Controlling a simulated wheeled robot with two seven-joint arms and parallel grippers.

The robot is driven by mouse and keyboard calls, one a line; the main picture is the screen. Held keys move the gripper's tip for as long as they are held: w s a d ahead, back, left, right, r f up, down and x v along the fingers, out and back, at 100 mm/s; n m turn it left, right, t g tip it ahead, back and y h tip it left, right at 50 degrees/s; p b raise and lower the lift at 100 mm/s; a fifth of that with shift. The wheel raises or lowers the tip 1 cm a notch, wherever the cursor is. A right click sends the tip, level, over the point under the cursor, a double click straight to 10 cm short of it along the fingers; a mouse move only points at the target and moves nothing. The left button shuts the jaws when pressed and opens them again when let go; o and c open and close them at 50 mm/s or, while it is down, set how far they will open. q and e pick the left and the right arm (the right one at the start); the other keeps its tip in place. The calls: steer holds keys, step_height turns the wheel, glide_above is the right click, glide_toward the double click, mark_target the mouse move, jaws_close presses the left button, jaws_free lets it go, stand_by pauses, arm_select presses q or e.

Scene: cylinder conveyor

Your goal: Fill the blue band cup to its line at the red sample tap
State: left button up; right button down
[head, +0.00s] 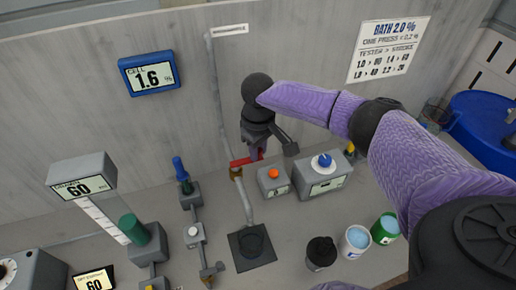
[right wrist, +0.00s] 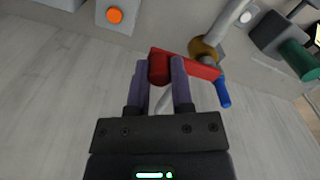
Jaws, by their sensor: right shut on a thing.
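The sample tap is a grey pipe with a brass fitting (head: 237,173) and a red lever (head: 243,161). Its spout (head: 247,207) reaches toward a dark square pad (head: 240,262) with a round dark shape on it; I cannot tell whether that is a cup or a drain. My right gripper (head: 256,150) is at the lever. In the right wrist view its fingers (right wrist: 160,68) are shut on the red lever (right wrist: 200,66). Three cups stand at the right: a dark one (head: 321,252), a white one (head: 356,241) and a green one (head: 385,229). My left gripper is out of view.
A grey box with an orange button (head: 273,174) and a box with a blue-white knob (head: 322,161) stand right of the tap. A blue-handled valve (head: 181,168) and a green cylinder (head: 134,229) stand left. A wall display (head: 151,76) reads 1.6 %. A blue drum is far right.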

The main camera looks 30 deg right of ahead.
steer(key=s+m+p, duration=0.1)
steer(key=m+p, duration=0.1)
steer(key=p, duration=0.1)
steer(key=s+a+m+p, duration=0.1)
steer(key=m+p, duration=0.2)
steer(key=p, duration=0.1)
steer(key=s+a+m+p, duration=0.1)
steer(key=m+p, duration=0.1)
steer(key=p, duration=0.1)
steer(key=shift+s+m+p, duration=0.1)
steer(key=shift+m+p, duration=0.2)
stand_by(6.7)
